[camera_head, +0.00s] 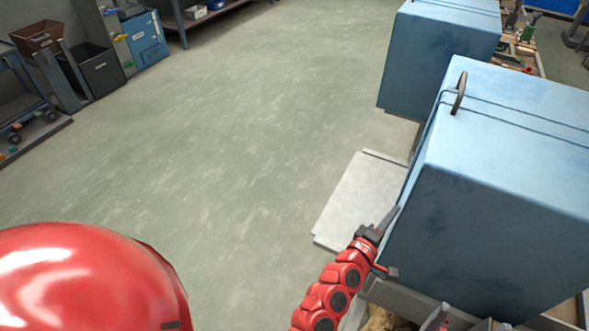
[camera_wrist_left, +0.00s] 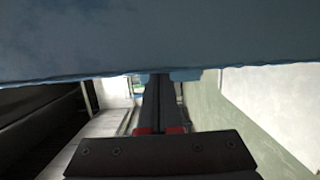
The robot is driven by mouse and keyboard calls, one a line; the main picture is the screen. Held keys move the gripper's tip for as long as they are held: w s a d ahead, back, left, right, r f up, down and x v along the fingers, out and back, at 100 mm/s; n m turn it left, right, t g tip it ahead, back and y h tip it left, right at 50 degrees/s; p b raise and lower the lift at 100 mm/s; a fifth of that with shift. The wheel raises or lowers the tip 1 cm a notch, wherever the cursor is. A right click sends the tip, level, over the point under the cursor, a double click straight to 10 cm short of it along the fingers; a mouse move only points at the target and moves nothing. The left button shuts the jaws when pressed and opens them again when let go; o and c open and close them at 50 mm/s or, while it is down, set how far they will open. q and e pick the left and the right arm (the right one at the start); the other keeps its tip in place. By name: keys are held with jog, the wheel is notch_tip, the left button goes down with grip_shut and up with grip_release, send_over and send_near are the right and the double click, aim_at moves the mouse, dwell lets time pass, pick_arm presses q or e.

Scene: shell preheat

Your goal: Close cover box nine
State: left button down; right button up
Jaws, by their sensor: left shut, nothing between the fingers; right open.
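A large blue cover box (camera_head: 490,190) with a dark loop handle (camera_head: 460,93) on its top edge stands at the right of the head view. My left gripper (camera_head: 388,217) is at the lower left side of this cover, its fingers pointing up along it. In the left wrist view the blue cover (camera_wrist_left: 150,35) fills the top, and its lower edge runs across the tips of my left gripper (camera_wrist_left: 160,85). The fingers are together with nothing between them. Whether they touch the cover I cannot tell. I cannot make out my right gripper.
A second blue cover (camera_head: 435,60) stands behind the first. A pale floor plate (camera_head: 362,200) lies beside the near cover. Dark bins (camera_head: 100,70) and a blue cart (camera_head: 22,105) stand at the far left. The green floor between is clear.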

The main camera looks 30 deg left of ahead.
aim_at(446, 242)
pick_arm(q)
jog(key=d, duration=1.5)
jog(key=shift+s, duration=0.25)
jog(key=shift+a+f, duration=0.15)
